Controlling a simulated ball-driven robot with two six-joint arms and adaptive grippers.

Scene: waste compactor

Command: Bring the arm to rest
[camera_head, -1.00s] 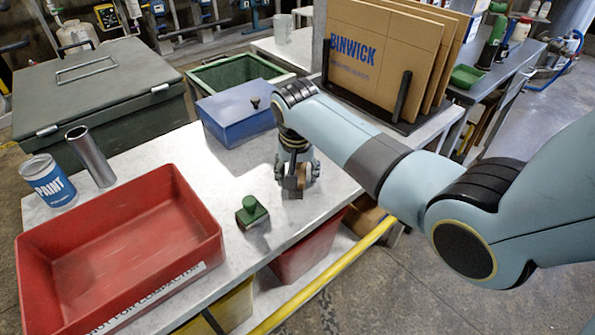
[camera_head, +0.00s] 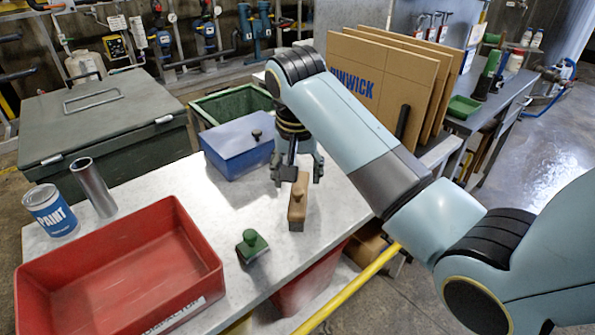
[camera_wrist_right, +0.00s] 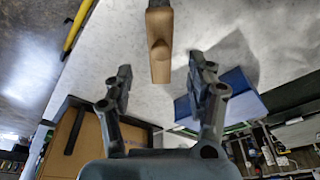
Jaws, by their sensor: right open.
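My right gripper (camera_head: 297,178) is open above the white table, and its arm reaches in from the right. My left gripper is not in view.
A blue box (camera_head: 236,152) stands close behind the gripper. A green-knobbed item (camera_head: 251,246), a red tray (camera_head: 212,262), a paint can (camera_head: 50,211) and a metal cylinder (camera_head: 93,188) share the table (camera_head: 150,180). Cardboard sheets (camera_head: 372,85) stand behind the arm.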

